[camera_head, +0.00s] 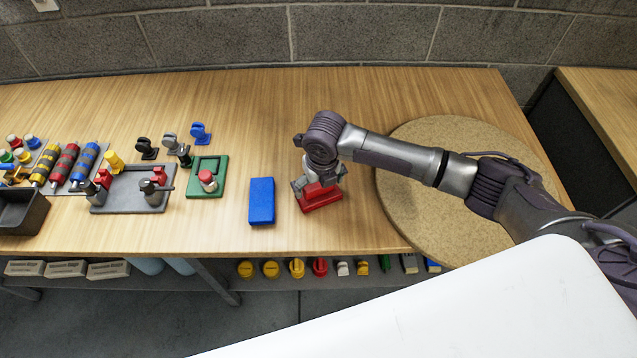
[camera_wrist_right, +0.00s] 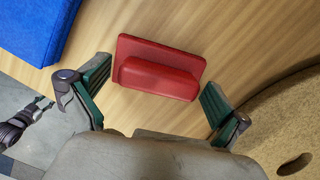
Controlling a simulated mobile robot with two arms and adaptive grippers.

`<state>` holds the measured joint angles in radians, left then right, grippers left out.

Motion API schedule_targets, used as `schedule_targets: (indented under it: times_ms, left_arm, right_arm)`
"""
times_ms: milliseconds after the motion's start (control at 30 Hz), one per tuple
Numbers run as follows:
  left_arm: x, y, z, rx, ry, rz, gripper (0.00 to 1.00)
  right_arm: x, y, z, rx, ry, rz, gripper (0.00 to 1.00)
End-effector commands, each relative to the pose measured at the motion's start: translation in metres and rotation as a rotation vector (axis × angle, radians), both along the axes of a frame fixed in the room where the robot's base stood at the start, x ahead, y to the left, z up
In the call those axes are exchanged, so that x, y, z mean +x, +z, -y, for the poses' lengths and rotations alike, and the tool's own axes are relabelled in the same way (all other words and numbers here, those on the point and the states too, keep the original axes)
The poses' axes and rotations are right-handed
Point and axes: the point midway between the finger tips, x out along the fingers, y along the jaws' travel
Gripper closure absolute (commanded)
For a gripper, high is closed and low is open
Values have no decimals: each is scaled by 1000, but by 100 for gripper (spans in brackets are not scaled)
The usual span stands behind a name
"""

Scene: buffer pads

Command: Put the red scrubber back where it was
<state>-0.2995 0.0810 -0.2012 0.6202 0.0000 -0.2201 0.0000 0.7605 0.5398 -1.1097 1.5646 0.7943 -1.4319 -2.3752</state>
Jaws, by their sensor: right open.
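The red scrubber (camera_head: 321,203) lies on the wooden table, to the right of a blue block. In the right wrist view the red scrubber (camera_wrist_right: 160,70) shows as a flat red base with a raised red grip. My right gripper (camera_head: 318,186) is above the red scrubber and hides part of it in the head view. In the right wrist view my right gripper (camera_wrist_right: 152,98) is open, with its green-padded fingers apart on either side of the scrubber's near end. I see no contact between the fingers and the scrubber. My left gripper is not in view.
The blue block (camera_head: 262,201) stands close on the left of the scrubber. A round cork board (camera_head: 455,222) lies on the right. A green frame (camera_head: 221,163), a grey tray (camera_head: 130,201) and several coloured tools are on the left. The back middle of the table is clear.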

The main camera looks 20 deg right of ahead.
Motion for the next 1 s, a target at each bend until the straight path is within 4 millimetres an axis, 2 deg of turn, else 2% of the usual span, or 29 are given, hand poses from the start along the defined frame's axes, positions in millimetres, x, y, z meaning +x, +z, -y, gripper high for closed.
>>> schedule_targets:
  times_ms: [133, 233, 500, 700, 833, 1000]
  left_arm:
    - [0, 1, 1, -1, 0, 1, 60]
    - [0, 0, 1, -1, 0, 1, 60]
    - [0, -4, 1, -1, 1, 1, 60]
    - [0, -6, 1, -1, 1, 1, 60]
    - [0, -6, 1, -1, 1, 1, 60]
    - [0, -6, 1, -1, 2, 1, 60]
  right_arm:
    - [0, 6, 0, 0, 0, 1, 0]
    - [-1, 19, 0, 1, 1, 3, 0]
    - [-9, 77, 1, 1, 1, 5, 0]
    - [-15, 109, 2, 0, 0, 3, 0]
    - [-17, 120, 2, 0, -1, 1, 0]
    - [-18, 123, 2, 0, -1, 0, 0]
